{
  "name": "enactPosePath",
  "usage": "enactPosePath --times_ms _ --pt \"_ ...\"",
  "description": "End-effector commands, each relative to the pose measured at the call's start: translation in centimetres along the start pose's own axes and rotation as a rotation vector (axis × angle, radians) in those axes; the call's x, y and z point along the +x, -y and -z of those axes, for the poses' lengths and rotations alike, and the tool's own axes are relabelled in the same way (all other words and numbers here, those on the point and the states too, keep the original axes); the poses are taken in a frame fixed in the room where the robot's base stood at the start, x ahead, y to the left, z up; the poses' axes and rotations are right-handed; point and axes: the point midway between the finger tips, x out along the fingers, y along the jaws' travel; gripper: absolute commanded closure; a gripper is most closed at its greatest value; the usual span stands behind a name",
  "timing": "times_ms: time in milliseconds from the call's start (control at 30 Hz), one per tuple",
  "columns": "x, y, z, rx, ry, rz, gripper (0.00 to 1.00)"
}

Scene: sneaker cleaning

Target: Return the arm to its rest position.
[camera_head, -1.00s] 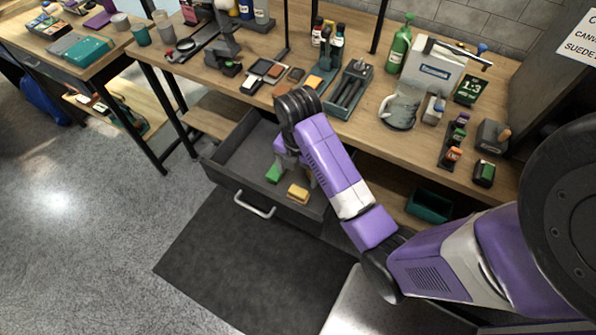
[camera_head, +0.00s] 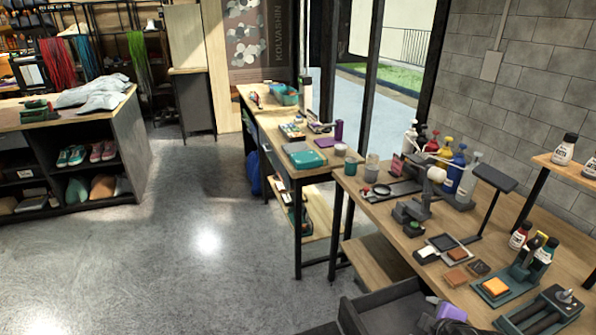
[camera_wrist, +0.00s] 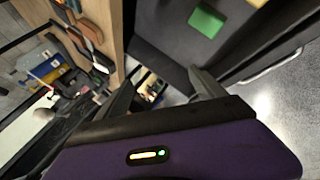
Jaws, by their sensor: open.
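My gripper (camera_wrist: 163,88) shows in the wrist view with its two grey fingers spread apart and nothing held between them. It is above and beside an open dark drawer (camera_wrist: 160,28). A green block (camera_wrist: 207,20) lies in the drawer beyond the fingers, apart from them. In the head view only a small purple part of my arm (camera_head: 449,312) shows at the bottom edge. The gripper itself is out of that view.
The open drawer's rim (camera_head: 350,315) shows at the bottom of the head view, under a crowded wooden workbench (camera_head: 385,215). A second wooden table (camera_head: 270,128) stands behind it. A dark shelf unit (camera_head: 135,150) with shoes is at left. The grey floor (camera_head: 200,275) between is clear.

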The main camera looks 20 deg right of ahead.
Motion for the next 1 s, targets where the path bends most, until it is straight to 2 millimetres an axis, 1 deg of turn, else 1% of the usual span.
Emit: enactPosePath --times_ms 33,67,167,267,300,367,433,567,600,800,900,1000 --pt "-0.6 0.9 0.9 0.093 -0.043 -0.055 0.21" --pt "-1.1 1.1 1.4 0.155 -0.072 -0.093 0.21" --pt "-3.5 2.3 3.0 0.355 -0.186 -0.197 0.21" --pt "-6.5 3.8 4.0 0.527 -0.302 -0.266 0.21" --pt "-7.8 4.5 4.2 0.588 -0.347 -0.284 0.21" --pt "-9.9 5.5 4.5 0.671 -0.414 -0.305 0.21" --pt "-12.5 6.7 4.7 0.756 -0.489 -0.316 0.21" --pt "-17.3 8.9 4.5 0.882 -0.615 -0.311 0.21" --pt "-18.8 9.5 4.4 0.912 -0.650 -0.304 0.21" --pt "-25.9 12.8 3.2 0.997 -0.774 -0.226 0.21" --pt "-28.7 14.4 2.3 0.987 -0.791 -0.172 0.21" --pt "-30.4 16.4 1.2 0.947 -0.764 -0.112 0.21"
